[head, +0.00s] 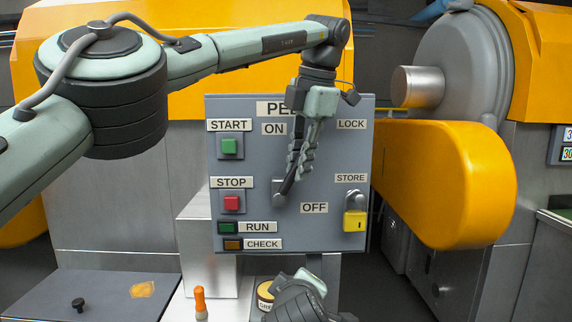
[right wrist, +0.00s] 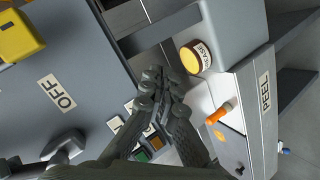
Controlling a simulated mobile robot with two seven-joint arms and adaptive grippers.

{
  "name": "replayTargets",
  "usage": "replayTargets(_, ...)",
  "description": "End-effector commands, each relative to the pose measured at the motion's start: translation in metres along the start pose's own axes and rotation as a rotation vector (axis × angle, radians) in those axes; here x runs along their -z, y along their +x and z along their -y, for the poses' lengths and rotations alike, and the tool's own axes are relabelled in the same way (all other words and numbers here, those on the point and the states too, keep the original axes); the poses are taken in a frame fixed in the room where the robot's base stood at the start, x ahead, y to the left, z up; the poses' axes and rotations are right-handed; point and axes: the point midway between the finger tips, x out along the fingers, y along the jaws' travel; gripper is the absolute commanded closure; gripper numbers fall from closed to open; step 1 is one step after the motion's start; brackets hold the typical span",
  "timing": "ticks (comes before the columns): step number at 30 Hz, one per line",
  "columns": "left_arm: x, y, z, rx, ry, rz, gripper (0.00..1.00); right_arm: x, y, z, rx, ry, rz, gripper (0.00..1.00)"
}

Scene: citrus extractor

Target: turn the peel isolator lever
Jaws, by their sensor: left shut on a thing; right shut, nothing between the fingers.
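The grey control panel (head: 235,270) faces me, with ON, OFF, LOCK and STORE labels. The isolator lever (head: 288,184) is dark, with its hub at the panel's lower middle, left of the OFF label. It slants up and slightly right from the hub toward the ON side; its upper part is hidden by the fingers. My left gripper (head: 298,163) is shut on the lever, pointing down in front of the panel. The lever's hub end also shows in the right wrist view (right wrist: 65,143). My right gripper (right wrist: 154,92) is shut and empty, low in front of the panel.
A yellow padlock (head: 355,220) hangs at STORE on the panel. Below are a grease pot (head: 265,294), also in the right wrist view (right wrist: 194,58), and an orange-handled tool (head: 200,302). A yellow guard (head: 440,185) stands close right. Green START and red STOP buttons are left.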

Motion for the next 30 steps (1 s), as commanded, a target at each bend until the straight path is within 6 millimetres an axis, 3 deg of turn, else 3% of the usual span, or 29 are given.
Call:
replayTargets(1, 0.0, 0.002, 0.001, 0.003, 0.001, -0.003, 1.0, 0.036, -0.027, -0.026, -0.056, -0.018, -0.058, 1.0)
replayTargets(6, 0.0, 0.002, 0.001, 0.003, 0.001, -0.004, 1.0, 0.109, -0.114, -0.084, -0.21, -0.074, -0.186, 1.0)
replayTargets(9, 0.0, 0.002, 0.001, 0.003, 0.001, -0.004, 1.0, 0.133, -0.157, -0.104, -0.28, -0.094, -0.239, 1.0)
replayTargets(13, 0.0, 0.002, 0.001, 0.003, 0.001, -0.004, 1.0, 0.148, -0.193, -0.118, -0.336, -0.109, -0.28, 1.0)
replayTargets(16, 0.0, 0.002, 0.001, 0.004, 0.001, -0.004, 1.0, 0.152, -0.201, -0.123, -0.353, -0.115, -0.289, 1.0)
replayTargets(19, 0.0, 0.002, 0.001, 0.004, 0.001, -0.004, 1.0, 0.156, -0.195, -0.126, -0.357, -0.116, -0.29, 1.0)
replayTargets(30, 0.0, 0.002, 0.001, 0.004, 0.002, -0.005, 1.0, 0.178, -0.127, -0.151, -0.356, -0.116, -0.288, 1.0)
